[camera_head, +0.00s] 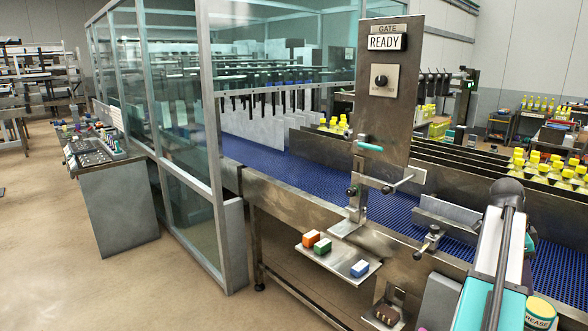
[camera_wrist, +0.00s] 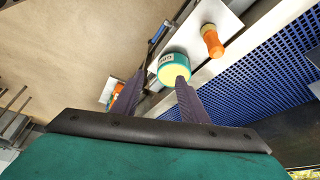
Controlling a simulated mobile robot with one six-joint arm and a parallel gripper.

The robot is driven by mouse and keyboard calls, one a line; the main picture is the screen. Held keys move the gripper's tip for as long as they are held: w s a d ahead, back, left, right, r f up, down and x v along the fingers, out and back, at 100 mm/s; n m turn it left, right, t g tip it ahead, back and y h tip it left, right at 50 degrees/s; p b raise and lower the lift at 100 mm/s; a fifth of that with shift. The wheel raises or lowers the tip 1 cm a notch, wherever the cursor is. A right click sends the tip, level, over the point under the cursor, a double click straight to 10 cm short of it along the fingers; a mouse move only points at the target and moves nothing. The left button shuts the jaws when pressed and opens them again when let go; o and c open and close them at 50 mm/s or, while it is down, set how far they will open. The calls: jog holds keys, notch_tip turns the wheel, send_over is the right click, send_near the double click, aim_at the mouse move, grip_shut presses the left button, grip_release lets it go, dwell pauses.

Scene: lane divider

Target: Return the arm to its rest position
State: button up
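In the head view my arm (camera_head: 497,250), with white and teal links and a dark joint, rises at the lower right beside the conveyor; its gripper does not show there. In the wrist view my gripper (camera_wrist: 158,80) has its two dark fingers spread apart with nothing held between them. A green tin with a yellow lid (camera_wrist: 173,69) lies beyond the fingertips, partly overlapped by the right finger; I cannot tell how far off it is. The grease tin also shows in the head view (camera_head: 540,312), next to my arm.
The blue conveyor belt (camera_head: 300,178) has metal rails and yellow-capped bottles (camera_head: 550,170). A gate panel reading READY (camera_head: 385,90) stands upright at its side. A small shelf (camera_head: 338,262) holds colored blocks. An orange-handled part (camera_wrist: 212,42) is near the tin. Open floor (camera_head: 60,250) lies left.

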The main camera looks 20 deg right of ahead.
jog(key=w+a+f+n+g+y, duration=0.1)
jog(key=w+a+f+n, duration=0.2)
jog(key=w+a+f, duration=0.65)
jog(key=w+a+f+n, duration=0.2)
jog(key=w+a+f, duration=0.5)
jog(key=a+f, duration=0.6)
jog(key=a+f+n+g+b, duration=0.15)
jog(key=a+f+n, duration=0.45)
jog(key=a+f, duration=1.2)
jog(key=s+a+f+n+y, duration=0.2)
jog(key=s+a+f+n, duration=1.3)
jog(key=s+a+f, duration=0.4)
jog(key=a, duration=0.3)
jog(key=shift+s+f+n+b, duration=0.25)
jog(key=shift+s+n+b, duration=0.05)
jog(key=shift+n+b, duration=0.1)
